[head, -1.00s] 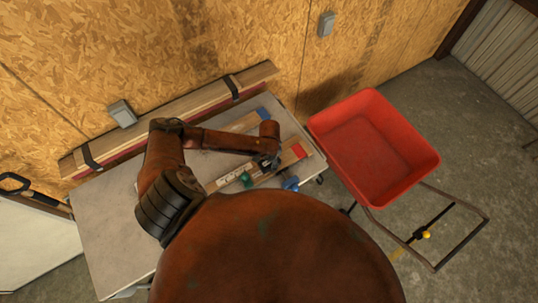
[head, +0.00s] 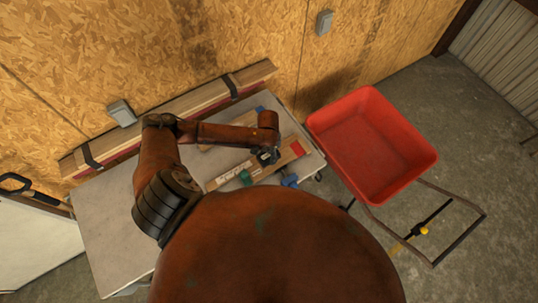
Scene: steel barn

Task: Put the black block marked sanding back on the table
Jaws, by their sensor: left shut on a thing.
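My left gripper (head: 267,156) hangs over the right part of the grey table (head: 115,225), close above a wooden board. It is shut on a small dark thing, which I take to be the black block. Its marking is too small to read, and the gripper's own dark parts blend with it. I cannot tell whether the block touches the board or hangs above it. My right gripper is out of view.
The wooden board with a red end (head: 297,148), a green clamp-like thing (head: 245,177) and a blue one (head: 290,181) lie around the gripper. Strapped planks (head: 190,108) line the back. A red wheelbarrow (head: 370,145) stands right. The table's left part is clear.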

